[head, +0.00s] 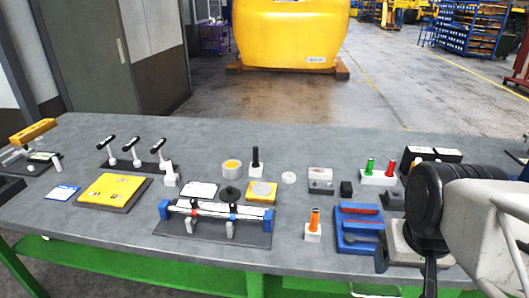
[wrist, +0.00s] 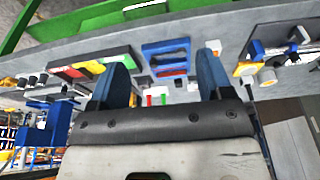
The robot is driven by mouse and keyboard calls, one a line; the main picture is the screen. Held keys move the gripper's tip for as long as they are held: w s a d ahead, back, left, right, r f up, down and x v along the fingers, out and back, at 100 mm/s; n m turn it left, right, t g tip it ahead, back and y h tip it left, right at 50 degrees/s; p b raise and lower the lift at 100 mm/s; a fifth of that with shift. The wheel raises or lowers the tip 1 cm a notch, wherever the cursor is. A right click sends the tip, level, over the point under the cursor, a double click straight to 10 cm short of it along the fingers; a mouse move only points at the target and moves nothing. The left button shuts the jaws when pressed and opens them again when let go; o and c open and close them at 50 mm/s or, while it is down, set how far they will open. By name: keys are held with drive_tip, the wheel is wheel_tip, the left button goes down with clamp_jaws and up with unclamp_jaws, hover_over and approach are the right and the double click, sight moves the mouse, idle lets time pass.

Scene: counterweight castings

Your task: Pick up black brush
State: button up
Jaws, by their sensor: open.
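I cannot surely tell which dark item is the black brush. One black upright piece (head: 256,158) stands on a small base at the back middle of the table in the head view. A blue tray (head: 345,245), also in the wrist view (wrist: 148,50), holds red and dark long pieces too small to name. My gripper (wrist: 162,78) is open in the wrist view, its two blue fingers spread with nothing held between them. It is above the table's right part, pointing toward the blue tray's side. In the head view my arm covers the table's right end.
Red and green pegs (head: 378,177) stand behind the blue tray. An orange-topped peg (head: 313,232) is left of it. A clamp rig (head: 213,222), a yellow plate (head: 112,190) and black-handled levers (head: 136,152) fill the left. A multicoloured tray (wrist: 90,66) shows in the wrist view.

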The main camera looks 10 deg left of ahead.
drive_tip(key=c, duration=0.4)
drive_tip(key=shift+o, duration=0.2)
drive_tip(key=w+a+r+n, duration=0.2)
drive_tip(key=w+r, duration=0.1)
drive_tip(key=w, duration=0.4)
drive_tip(key=w+a+r+n, duration=0.2)
drive_tip(key=w+n, duration=0.1)
drive_tip(key=w, duration=0.5)
drive_tip(key=n+g, duration=0.3)
drive_tip(key=n, duration=1)
hover_over(255, 147)
wheel_tip(255, 147, down, 11)
drive_tip(key=shift+d+f, duration=0.1)
drive_tip(key=shift+f, duration=0.05)
